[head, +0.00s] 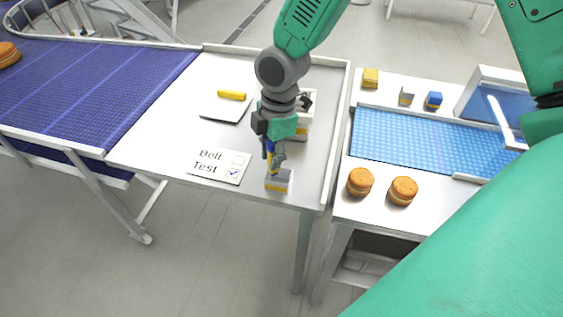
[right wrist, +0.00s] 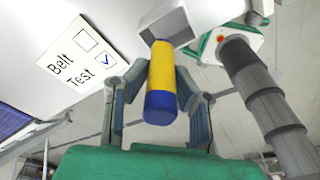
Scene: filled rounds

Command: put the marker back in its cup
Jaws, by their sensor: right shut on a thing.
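My right gripper (head: 273,154) is at the front right of the white table (head: 150,133), pointing down. It is shut on the marker (right wrist: 160,82), which is yellow with a blue end and also shows in the head view (head: 270,147). The small grey cup (head: 279,182) with a yellow band stands just below the gripper. In the right wrist view the marker's far end overlaps the cup's square mouth (right wrist: 170,28). I cannot tell how deep it sits, if it is inside. My left gripper is not in view.
A "Belt Test" card (head: 220,166) with one box ticked lies left of the cup. A yellow object (head: 231,95) lies on a white sheet behind. A white device (head: 305,103) stands close behind the gripper. A blue conveyor (head: 90,85) is left; round filled cakes (head: 360,181) are right.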

